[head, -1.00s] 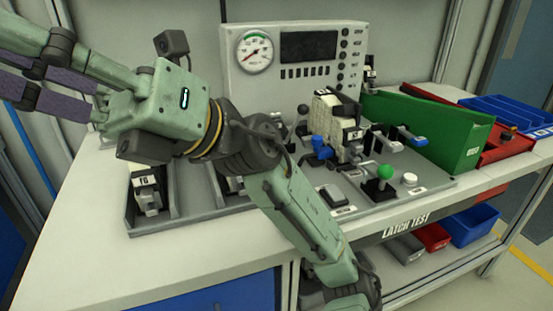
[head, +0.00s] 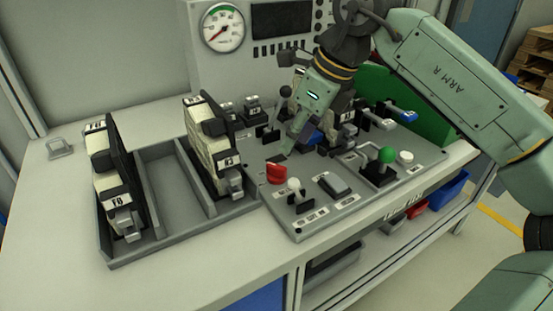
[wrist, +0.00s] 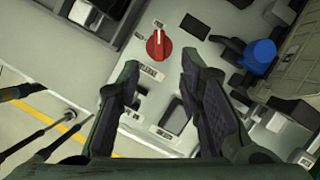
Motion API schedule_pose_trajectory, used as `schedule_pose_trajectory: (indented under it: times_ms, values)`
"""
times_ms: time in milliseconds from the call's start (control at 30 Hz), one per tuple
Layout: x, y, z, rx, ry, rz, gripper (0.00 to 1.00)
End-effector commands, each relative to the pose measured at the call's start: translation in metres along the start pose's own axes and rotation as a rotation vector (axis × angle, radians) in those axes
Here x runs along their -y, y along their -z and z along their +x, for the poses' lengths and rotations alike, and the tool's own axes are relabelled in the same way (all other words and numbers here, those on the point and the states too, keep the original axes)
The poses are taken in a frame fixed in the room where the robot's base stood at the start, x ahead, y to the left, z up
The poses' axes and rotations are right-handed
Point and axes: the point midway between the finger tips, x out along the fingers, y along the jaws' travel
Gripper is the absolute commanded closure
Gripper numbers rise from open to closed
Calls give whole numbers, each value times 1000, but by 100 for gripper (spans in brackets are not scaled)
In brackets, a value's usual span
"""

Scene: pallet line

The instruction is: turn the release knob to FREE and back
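The red release knob (head: 277,174) sits on the grey test panel (head: 318,218), left of the middle. In the wrist view the red knob (wrist: 158,45) shows a white pointer line, aimed toward the top of the picture. Small labels lie around it, too small to read. My gripper (head: 288,153) points down over the panel, close to the knob. In the wrist view my gripper (wrist: 158,65) is open, with a finger on each side and nothing between them. The knob lies just beyond the fingertips, and I see no contact.
A white-tipped lever (head: 294,188) stands near the knob, and a green-knobbed lever (head: 386,157) is further right. A black lever (head: 285,92) rises behind. A tray (head: 172,190) holding several latch units is at left. A green bin wall (head: 430,122) stands behind right.

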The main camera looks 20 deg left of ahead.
Motion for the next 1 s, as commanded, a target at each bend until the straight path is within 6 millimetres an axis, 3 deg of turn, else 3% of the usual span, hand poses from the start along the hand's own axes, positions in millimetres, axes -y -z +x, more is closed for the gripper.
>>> schedule_pose_trajectory:
  times_ms: [200,433,833,1000]
  values:
    - [-1,-1,43,0,-5,-3,67]
    - [-1,-2,75,3,-4,-2,67]
    - [-1,-1,84,3,-3,-3,67]
    - [-1,-1,84,3,-3,-3,77]
